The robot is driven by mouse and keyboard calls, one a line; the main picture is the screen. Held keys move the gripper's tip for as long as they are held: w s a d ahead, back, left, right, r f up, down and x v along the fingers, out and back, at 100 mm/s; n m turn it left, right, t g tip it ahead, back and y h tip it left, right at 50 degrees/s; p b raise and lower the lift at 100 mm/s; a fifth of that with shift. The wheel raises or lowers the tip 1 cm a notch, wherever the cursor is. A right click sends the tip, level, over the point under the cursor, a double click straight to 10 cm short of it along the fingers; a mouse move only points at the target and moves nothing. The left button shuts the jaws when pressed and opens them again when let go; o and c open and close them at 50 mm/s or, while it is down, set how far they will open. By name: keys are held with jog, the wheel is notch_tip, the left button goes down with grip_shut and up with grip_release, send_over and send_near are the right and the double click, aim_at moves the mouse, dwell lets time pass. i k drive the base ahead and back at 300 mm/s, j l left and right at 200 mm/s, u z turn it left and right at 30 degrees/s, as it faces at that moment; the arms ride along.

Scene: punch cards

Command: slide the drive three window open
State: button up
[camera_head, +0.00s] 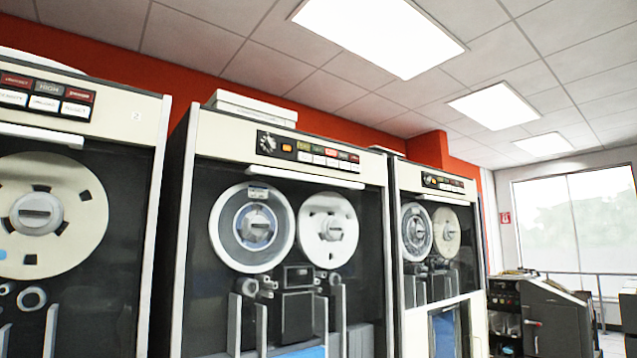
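Three tall tape drives stand in a row. The right drive (402,172) is farther off and also shows two reels. I cannot read a number three on any drive. Whether the glass is fully shut is hard to tell. My gripper is not in view.
White boxes (250,108) lie on top of the middle drive. A dark grey machine (545,315) stands at the lower right, before a bright window (575,220) and a railing. The floor in front of the drives is out of view.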

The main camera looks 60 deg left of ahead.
aim_at(252, 170)
jog(key=i+l+u, duration=0.1)
jog(key=i+u, duration=0.2)
jog(key=i, duration=0.95)
jog(key=i+u, duration=0.35)
jog(key=i+l+u, duration=0.2)
jog(key=u, duration=0.15)
jog(key=i+l+u, duration=0.2)
jog(key=u, duration=0.15)
jog(key=i+u, duration=0.15)
jog(key=u, duration=0.25)
jog(key=i+u, duration=0.15)
jog(key=u, duration=0.2)
jog(key=i+u, duration=0.15)
jog(key=u, duration=0.25)
jog(key=i+l+u, duration=0.15)
jog(key=u, duration=0.25)
jog(key=i+j+u, duration=0.1)
jog(key=i+u, duration=0.25)
jog(key=i+j+u, duration=0.1)
jog(key=u, duration=0.25)
